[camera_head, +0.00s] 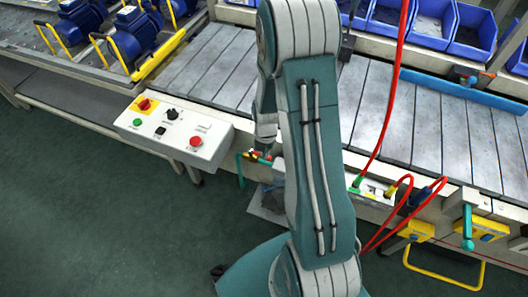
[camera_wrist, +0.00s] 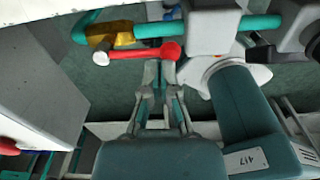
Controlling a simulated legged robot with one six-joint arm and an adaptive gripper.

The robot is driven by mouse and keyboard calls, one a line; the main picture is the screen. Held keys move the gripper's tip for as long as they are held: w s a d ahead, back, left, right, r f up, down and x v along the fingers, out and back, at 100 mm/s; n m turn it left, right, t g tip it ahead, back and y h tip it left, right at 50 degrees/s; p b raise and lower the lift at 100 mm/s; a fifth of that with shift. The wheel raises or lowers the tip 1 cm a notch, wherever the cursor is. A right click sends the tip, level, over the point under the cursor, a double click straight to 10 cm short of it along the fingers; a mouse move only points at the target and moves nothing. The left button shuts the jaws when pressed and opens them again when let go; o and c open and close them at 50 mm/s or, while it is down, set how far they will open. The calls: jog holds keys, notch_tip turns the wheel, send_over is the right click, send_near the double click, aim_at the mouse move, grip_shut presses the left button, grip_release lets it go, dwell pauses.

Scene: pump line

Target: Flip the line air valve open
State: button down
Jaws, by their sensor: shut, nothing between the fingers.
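The line air valve has a brass body (camera_wrist: 102,36) on a teal pipe (camera_wrist: 165,28) in the wrist view. In the head view the valve (camera_head: 257,155) shows small below the conveyor edge, left of my arm. My gripper (camera_wrist: 161,68) is shut and empty, with its fingertips at the underside of the lever's red end in the wrist view. I cannot tell whether they touch it. In the head view my arm partly hides the gripper.
A control box (camera_head: 175,131) with buttons stands left of the valve; its side (camera_wrist: 40,85) fills the wrist view's left. A grey-white block (camera_wrist: 212,28) sits on the pipe to the right. Red hoses (camera_head: 392,95) hang right of my arm. Green floor is open in front.

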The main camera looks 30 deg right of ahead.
jog(key=shift+d+f, duration=0.1)
jog(key=shift+w+d+f, duration=0.15)
jog(key=shift+d+f, duration=0.05)
jog(key=shift+a, duration=0.1)
